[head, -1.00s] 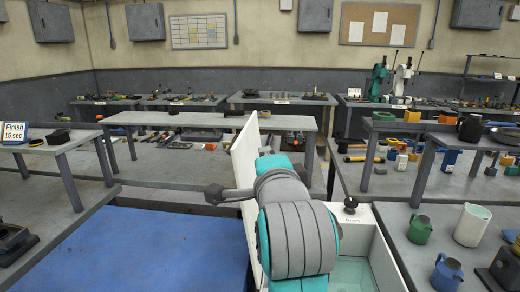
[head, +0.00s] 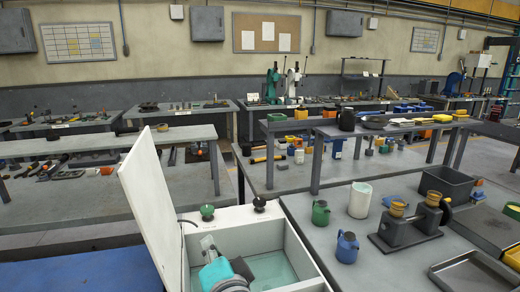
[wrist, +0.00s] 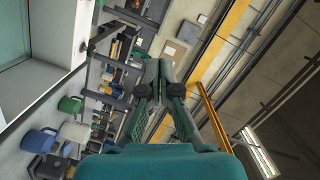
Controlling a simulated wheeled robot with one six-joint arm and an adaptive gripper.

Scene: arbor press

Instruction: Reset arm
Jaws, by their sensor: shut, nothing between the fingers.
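My gripper (wrist: 160,82) shows in the wrist view with its two dark green fingers together and nothing between them. Its tips point toward the wall and ceiling. In the head view my teal and grey arm is at the bottom, in front of the white open box (head: 273,218), overlapping its interior; I cannot make out the fingers there. The box's white lid (head: 152,205) stands raised at its left. A green arbor press (head: 273,84) and a white arbor press (head: 292,82) stand on a back bench.
Right of the box, a bench holds a green mug (head: 320,213), a blue mug (head: 347,247), a pale cup (head: 360,199), a dark fixture (head: 404,232) and a grey tray (head: 473,271). A dark bin (head: 446,185) stands behind. Several tool benches line the room.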

